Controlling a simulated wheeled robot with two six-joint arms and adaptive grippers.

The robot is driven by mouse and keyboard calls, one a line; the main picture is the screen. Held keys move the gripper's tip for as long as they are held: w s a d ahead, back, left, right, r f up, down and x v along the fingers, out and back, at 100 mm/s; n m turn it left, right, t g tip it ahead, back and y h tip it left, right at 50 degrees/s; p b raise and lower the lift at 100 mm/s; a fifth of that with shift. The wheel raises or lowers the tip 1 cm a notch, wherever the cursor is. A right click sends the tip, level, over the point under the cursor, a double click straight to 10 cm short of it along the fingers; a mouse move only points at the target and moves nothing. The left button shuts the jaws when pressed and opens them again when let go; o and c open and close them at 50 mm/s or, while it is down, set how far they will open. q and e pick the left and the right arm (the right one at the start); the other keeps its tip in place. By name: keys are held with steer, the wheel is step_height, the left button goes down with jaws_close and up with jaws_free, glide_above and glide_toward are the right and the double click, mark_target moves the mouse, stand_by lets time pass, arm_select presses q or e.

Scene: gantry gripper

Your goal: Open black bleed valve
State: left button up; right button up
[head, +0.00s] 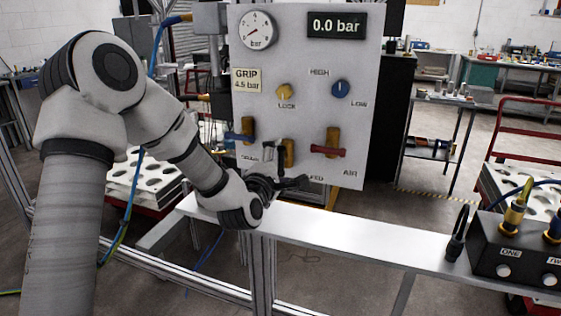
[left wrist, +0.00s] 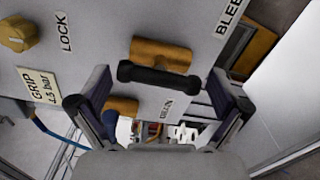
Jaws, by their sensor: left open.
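The black bleed valve has a brass body (head: 288,152) and a black handle (left wrist: 158,76). It sits low on the upright grey panel (head: 300,112), between a blue-handled valve (head: 241,134) and a red-handled valve (head: 328,150). In the left wrist view the black handle lies crosswise over its brass body. My left gripper (head: 280,184) is just below and in front of the bleed valve, partly covering its label. In the left wrist view the left gripper (left wrist: 158,98) is open, with one finger on either side of the handle and gaps between. My right gripper is not in view.
The panel also carries a gauge (head: 256,29), a display (head: 337,25) reading 0.0 bar, a yellow knob (head: 284,90) and a blue knob (head: 341,89). A pale beam (head: 350,238) runs below. A black box (head: 520,250) stands at right.

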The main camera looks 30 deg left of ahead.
arm_select(q)
steer(key=v, duration=0.7)
steer(key=shift+s, duration=0.1)
steer(key=s+d+f+m+g+h+p, duration=0.1)
steer(key=s+d+f+m+g, duration=0.15)
steer(key=f, duration=0.75)
steer(key=s+d+f+m+g+h, duration=0.1)
steer(key=s+d+f+m+g, duration=0.15)
steer(key=f, duration=0.75)
steer(key=s+d+f+m+g+h+p, duration=0.1)
steer(key=s+d+f+m+g, duration=0.2)
steer(key=f, duration=0.6)
steer(key=s+d+f+m+g, duration=0.1)
steer(key=s+f+m+g, duration=0.2)
steer(key=s, duration=0.4)
steer(key=s+d+f+m+g+h, duration=0.1)
steer(key=s+d+f+m+g, duration=0.1)
steer(key=s+f+m, duration=0.3)
steer(key=s+d+f+m+g, duration=0.1)
steer(key=s+f+m+g, duration=0.3)
steer(key=s, duration=0.6)
steer(key=m, duration=0.2)
steer(key=shift+d+f+m+h+p, duration=0.3)
steer(key=shift+d+f+m, duration=0.05)
steer(key=shift+m, duration=0.05)
